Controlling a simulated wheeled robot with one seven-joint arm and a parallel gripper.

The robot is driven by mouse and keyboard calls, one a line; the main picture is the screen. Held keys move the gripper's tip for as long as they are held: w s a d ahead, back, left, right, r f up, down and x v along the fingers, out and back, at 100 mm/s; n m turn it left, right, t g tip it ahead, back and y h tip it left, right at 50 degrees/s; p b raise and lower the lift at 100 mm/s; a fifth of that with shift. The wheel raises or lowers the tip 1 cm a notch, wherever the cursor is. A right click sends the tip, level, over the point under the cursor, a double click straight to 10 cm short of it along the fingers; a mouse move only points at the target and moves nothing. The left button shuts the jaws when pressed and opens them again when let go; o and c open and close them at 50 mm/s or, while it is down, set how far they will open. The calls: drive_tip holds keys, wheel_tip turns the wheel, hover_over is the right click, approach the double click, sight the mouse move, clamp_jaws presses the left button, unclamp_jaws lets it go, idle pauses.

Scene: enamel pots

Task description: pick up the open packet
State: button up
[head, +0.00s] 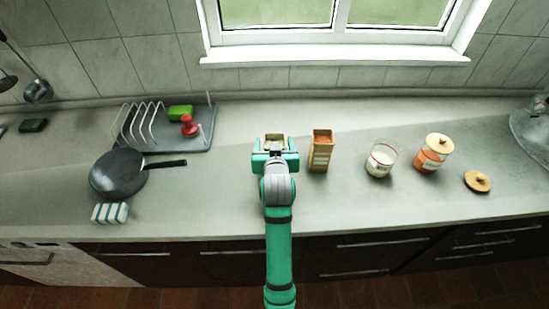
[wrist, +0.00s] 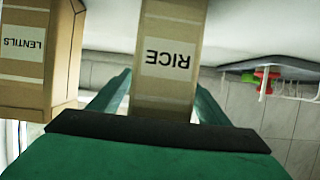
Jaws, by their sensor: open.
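My gripper (head: 275,149) is open over the counter, its two fingers on either side of a tan packet labelled RICE (wrist: 170,58). In the wrist view the label is upside down and the packet stands between the fingers (wrist: 163,82). In the head view only a bit of the rice packet's top (head: 274,138) shows past my gripper; I cannot tell whether it is open. A second tan packet, labelled LENTILS (wrist: 24,42), stands just right of my gripper in the head view (head: 320,156). Its top looks open, with orange-red contents showing.
A glass jar with white contents (head: 379,163), an orange-filled jar with a wooden lid (head: 430,158) and a loose wooden lid (head: 478,181) are to the right. The front counter is clear.

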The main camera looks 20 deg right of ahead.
drive_tip(key=shift+c, duration=0.3)
drive_tip(key=shift+r, duration=0.1)
drive_tip(key=c, duration=1.4)
drive_tip(key=shift+o, duration=0.2)
